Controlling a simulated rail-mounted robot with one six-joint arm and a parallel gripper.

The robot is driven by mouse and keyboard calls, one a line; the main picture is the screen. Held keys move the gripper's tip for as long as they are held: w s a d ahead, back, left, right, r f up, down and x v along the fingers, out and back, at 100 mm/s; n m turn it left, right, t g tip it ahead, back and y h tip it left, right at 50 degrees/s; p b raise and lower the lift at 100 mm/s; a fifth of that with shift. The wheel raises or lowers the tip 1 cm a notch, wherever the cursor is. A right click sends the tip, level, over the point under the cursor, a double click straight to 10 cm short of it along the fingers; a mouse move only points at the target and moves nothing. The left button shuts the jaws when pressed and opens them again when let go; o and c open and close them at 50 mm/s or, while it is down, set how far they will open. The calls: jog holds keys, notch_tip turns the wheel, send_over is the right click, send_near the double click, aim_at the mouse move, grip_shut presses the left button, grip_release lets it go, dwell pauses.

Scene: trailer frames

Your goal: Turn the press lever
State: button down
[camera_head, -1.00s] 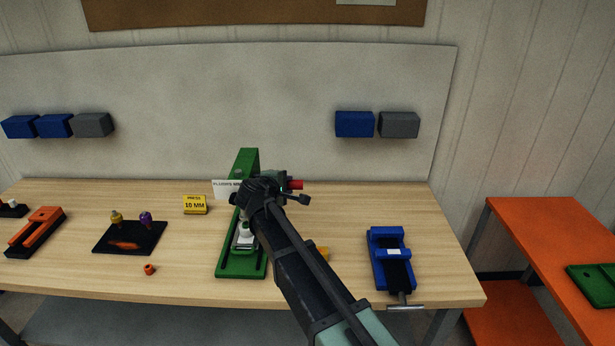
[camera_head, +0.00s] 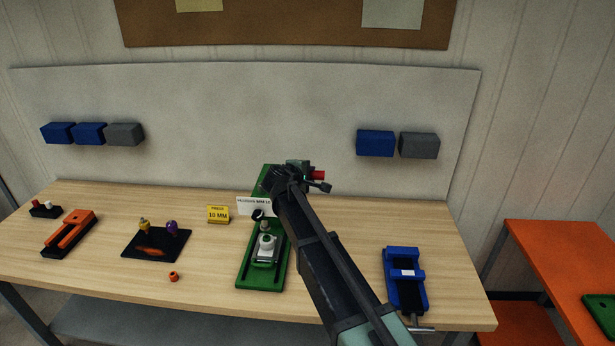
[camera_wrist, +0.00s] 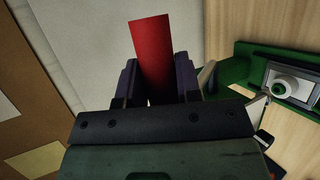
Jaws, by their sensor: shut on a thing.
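The green press (camera_head: 245,277) stands upright on the wooden bench, its column partly hidden behind my arm. A white-grey fitting (camera_head: 266,246) with a green centre sits on its base, below a dark ram part (camera_head: 258,215); the fitting also shows in the wrist view (camera_wrist: 292,84). My gripper (camera_head: 307,173) is at the top of the press, shut on the red lever grip (camera_head: 319,175). In the wrist view, the red lever grip (camera_wrist: 152,55) stands out between the two dark fingers of my gripper (camera_wrist: 157,85). The lever's joint with the press is hidden.
A white sign (camera_head: 254,206) and a yellow "10 MM" block (camera_head: 218,215) stand left of my arm. A black mat (camera_head: 156,245) with small parts lies further left. A blue vise (camera_head: 403,278) stands to the right. Bare bench lies between vise and press.

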jog(key=shift+w+r, duration=0.2)
jog(key=shift+w, duration=0.05)
jog(key=c, duration=0.8)
grip_release()
jog(key=p+v, duration=0.4)
jog(key=v, duration=0.7)
jog(key=shift+f, duration=0.1)
